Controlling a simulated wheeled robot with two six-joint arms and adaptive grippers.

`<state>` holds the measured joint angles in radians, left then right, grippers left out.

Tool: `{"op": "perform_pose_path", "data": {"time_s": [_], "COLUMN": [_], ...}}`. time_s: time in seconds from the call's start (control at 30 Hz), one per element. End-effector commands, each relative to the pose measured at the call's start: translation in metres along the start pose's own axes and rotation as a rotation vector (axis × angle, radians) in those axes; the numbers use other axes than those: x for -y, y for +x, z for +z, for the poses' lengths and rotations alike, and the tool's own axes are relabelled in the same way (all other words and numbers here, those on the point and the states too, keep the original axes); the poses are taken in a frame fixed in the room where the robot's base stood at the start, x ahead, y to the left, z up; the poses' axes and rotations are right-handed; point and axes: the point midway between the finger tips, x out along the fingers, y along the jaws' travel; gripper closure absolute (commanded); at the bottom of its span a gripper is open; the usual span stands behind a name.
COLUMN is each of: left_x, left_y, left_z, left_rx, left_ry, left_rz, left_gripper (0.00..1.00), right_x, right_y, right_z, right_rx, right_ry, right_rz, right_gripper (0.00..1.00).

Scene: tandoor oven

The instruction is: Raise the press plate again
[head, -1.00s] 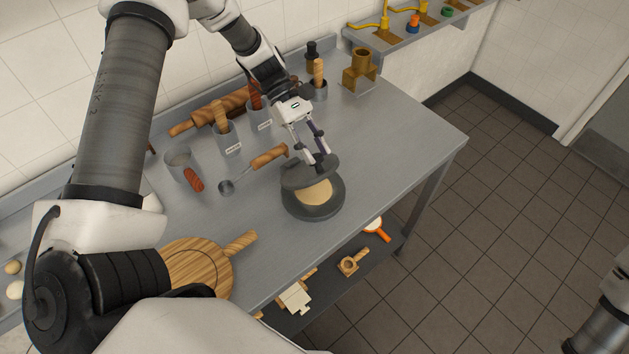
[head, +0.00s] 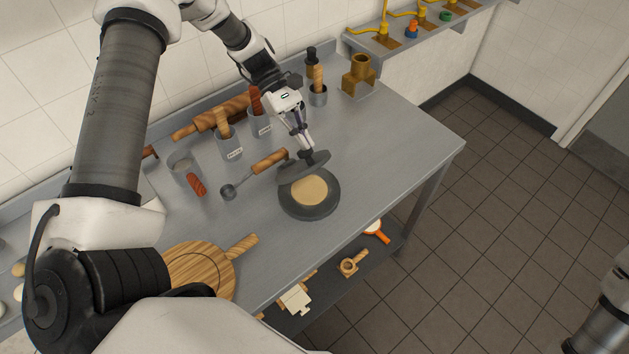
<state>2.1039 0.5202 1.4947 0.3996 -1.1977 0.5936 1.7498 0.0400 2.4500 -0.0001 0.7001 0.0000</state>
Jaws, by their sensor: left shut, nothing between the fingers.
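The dark round press plate (head: 299,173) is raised and tilted over the back of the round press base (head: 325,210). A flat pale dough disc (head: 311,190) lies on the base, mostly uncovered. My left gripper (head: 308,154) is shut with nothing between its fingers. Its tips are at the upper edge of the tilted plate and seem to touch it; the exact contact is hidden. My right gripper is out of the picture.
Behind the press stand metal cups with wooden-handled tools (head: 229,140), a rolling pin (head: 212,118) and a brass holder (head: 359,76). A ladle (head: 245,177) lies to the left. A round wooden board (head: 197,267) is at front left. The counter's right part (head: 400,140) is clear.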

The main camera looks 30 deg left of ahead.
Motion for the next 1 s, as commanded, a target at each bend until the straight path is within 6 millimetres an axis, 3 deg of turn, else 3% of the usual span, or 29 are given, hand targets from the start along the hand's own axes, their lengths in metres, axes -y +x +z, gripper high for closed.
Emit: {"op": "perform_pose_path", "data": {"time_s": [0.37,0.63,1.0], "left_x": [0.000,0.000,0.000], "left_y": [-0.006,-0.027,-0.031], "left_z": [-0.002,-0.006,-0.004], "left_rx": [-0.002,-0.001,0.000], "left_ry": [-0.001,-0.001,0.000], "left_rz": [0.000,0.001,0.000], "left_gripper": [1.00,1.00,1.00], "right_x": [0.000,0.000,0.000], "right_y": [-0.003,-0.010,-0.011], "right_z": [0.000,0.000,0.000], "right_rx": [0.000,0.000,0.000], "right_ry": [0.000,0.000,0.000], "right_rz": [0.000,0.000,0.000], "right_gripper": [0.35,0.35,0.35]}}
